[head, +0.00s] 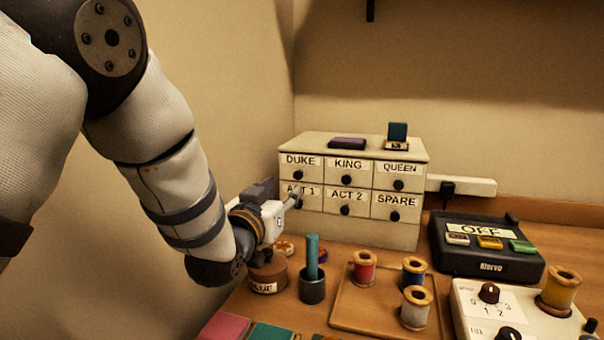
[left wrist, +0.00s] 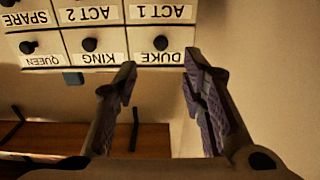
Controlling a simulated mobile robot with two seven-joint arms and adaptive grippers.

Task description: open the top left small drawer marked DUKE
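The small drawer marked DUKE (head: 301,167) is the top left one in a cream cabinet (head: 360,228) and looks shut, with a dark round knob. In the left wrist view, which is upside down, the DUKE drawer (left wrist: 160,42) shows its knob beyond the fingertips, roughly in line with the gap between them. My left gripper (head: 297,196) is in front of the cabinet's left side, its fingers covering part of the ACT 1 drawer front. In the left wrist view the gripper (left wrist: 160,70) is open, with nothing between its fingers. My right gripper is not in view.
A dark box (head: 347,144) and a small card stand (head: 397,136) sit on the cabinet. Below my left gripper are a brown round pot (head: 268,276) and a dark cup (head: 312,289) with a teal stick. A spool tray (head: 345,312) and black switch box (head: 486,250) stand right.

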